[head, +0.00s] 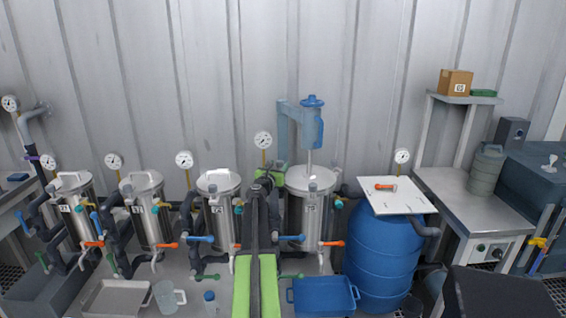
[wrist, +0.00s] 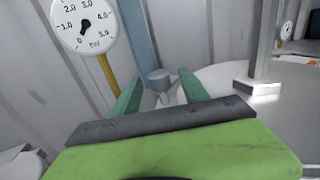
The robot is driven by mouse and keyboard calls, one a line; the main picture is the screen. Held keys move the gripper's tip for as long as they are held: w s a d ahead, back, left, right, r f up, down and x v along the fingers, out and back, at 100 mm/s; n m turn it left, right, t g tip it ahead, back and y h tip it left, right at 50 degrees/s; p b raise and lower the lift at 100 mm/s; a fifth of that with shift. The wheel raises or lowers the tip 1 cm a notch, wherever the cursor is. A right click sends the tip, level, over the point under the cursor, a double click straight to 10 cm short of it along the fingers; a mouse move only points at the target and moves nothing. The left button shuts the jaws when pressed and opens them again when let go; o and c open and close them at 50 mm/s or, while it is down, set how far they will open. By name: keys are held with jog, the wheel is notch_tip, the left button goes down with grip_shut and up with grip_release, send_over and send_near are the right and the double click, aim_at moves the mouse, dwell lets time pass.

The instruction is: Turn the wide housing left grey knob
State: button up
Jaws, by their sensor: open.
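The wide housing (head: 309,205) is a broad steel vessel right of the middle in the head view. A small grey knob (wrist: 161,76) shows in the wrist view, just left of the lid. My gripper (wrist: 160,92) is open, with one green finger on each side of the knob as seen there. I see no finger pressing on it. In the head view my gripper (head: 271,173) is at the upper left of the wide housing. The knob is hidden or too small to tell there.
A pressure gauge (wrist: 83,22) on a yellow stem stands close left of my fingers. A blue stirrer (head: 311,128) stands over the wide housing. A narrower steel vessel (head: 220,210) is to the left, and a blue barrel (head: 383,255) is to the right.

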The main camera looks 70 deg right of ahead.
jog(key=d, duration=0.6)
jog(key=shift+w, duration=0.15)
jog(key=shift+a, duration=0.1)
jog(key=shift+c, duration=0.2)
